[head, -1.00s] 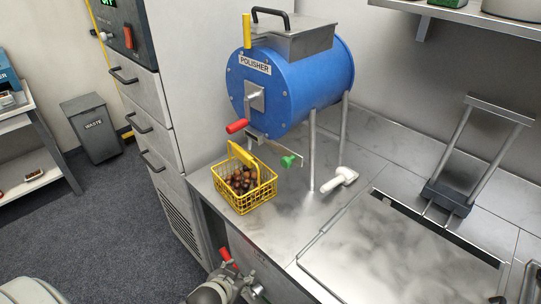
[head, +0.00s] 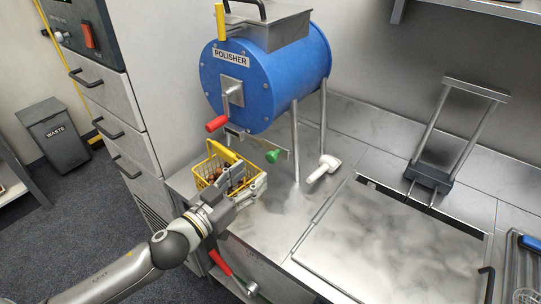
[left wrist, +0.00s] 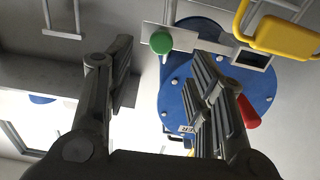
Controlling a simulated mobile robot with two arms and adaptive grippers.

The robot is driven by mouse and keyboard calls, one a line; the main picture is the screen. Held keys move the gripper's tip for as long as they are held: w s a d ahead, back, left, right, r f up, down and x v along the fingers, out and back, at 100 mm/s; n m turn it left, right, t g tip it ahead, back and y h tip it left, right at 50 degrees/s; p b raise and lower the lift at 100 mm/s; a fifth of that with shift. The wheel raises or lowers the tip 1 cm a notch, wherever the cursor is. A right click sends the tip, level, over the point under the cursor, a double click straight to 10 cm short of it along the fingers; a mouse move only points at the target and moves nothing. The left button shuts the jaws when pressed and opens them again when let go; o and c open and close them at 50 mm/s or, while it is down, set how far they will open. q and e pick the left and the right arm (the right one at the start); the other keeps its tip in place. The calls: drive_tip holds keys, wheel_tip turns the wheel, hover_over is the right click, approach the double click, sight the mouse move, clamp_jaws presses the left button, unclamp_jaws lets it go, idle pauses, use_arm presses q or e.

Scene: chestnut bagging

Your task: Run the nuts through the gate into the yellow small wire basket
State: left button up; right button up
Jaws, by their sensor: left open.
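The yellow small wire basket (head: 199,172) stands on the steel counter under the polisher, brown nuts in it. My left arm partly hides it. The blue polisher drum (head: 285,82) has the gate, a flat metal plate (head: 246,143) with a green knob (head: 272,156), below its front. My left gripper (head: 250,187) is open and empty at the basket's right side, below the knob. In the left wrist view the green knob (left wrist: 161,43) appears beyond the gap between my open fingers (left wrist: 168,82), apart from them. The basket's yellow handle (left wrist: 285,37) is at upper right. My right gripper is not visible.
A red crank handle (head: 216,123) hangs at the polisher's front, and its legs stand on the counter. A white scoop-like object (head: 323,168) lies right of them. A flat steel lid (head: 395,240) covers the right. A red lever (head: 220,263) is below the counter edge.

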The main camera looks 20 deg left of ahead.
sight(270, 159)
use_arm(q)
drive_tip(key=p+x, duration=0.2)
drive_tip(key=x, duration=0.6)
drive_tip(key=shift+w, duration=0.25)
drive_tip(key=shift+w+d+f+p, duration=0.1)
drive_tip(key=shift+w+d+p, duration=0.15)
drive_tip(key=shift+w, duration=0.2)
clamp_jaws()
